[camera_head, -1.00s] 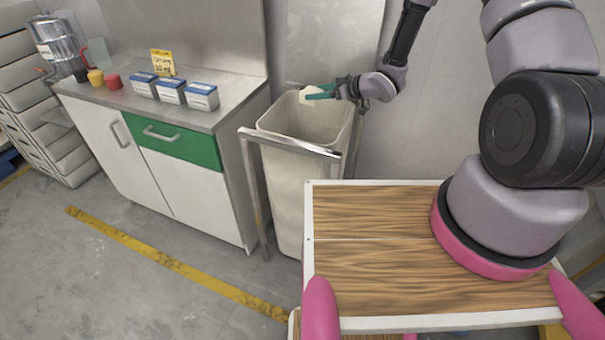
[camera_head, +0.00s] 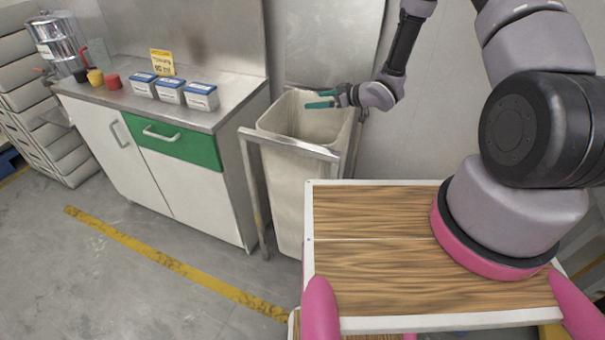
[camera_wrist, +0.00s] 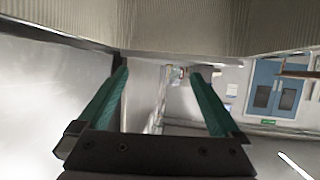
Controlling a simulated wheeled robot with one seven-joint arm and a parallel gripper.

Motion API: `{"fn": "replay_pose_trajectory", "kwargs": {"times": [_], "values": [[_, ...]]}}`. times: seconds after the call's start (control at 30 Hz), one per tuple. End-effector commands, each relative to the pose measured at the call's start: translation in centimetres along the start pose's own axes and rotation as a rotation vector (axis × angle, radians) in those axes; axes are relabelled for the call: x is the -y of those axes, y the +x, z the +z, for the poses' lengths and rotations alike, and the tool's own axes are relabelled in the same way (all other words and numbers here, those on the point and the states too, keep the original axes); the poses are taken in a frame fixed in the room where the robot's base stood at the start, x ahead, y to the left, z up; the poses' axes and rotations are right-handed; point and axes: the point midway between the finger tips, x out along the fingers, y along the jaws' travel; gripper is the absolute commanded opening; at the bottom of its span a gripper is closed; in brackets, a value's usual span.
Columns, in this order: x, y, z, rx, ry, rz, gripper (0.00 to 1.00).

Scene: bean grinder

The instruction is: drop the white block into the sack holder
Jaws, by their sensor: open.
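My gripper (camera_head: 322,99) is over the mouth of the sack holder, with its green fingers pointing left. In the wrist view the gripper (camera_wrist: 160,85) has its two green fingers spread apart with nothing between them. The sack holder (camera_head: 290,185) is a tall, off-white sack in a metal frame, open at the top. The white block does not show in either view now. The lower inside of the sack is hidden from the head view.
A metal rail (camera_head: 290,144) runs along the sack holder's front. A steel-topped cabinet (camera_head: 180,200) with several small blue-and-white boxes (camera_head: 170,90) stands to the left. My wooden-topped base is in front. The grey floor (camera_head: 120,270) at left is clear.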

Motion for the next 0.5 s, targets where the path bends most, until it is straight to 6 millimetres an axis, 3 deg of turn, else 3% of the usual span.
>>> {"fn": "replay_pose_trajectory", "kwargs": {"times": [0.5], "values": [[-0.1, -9.1, 0.0, -0.001, 0.001, 0.003, 1.00]]}}
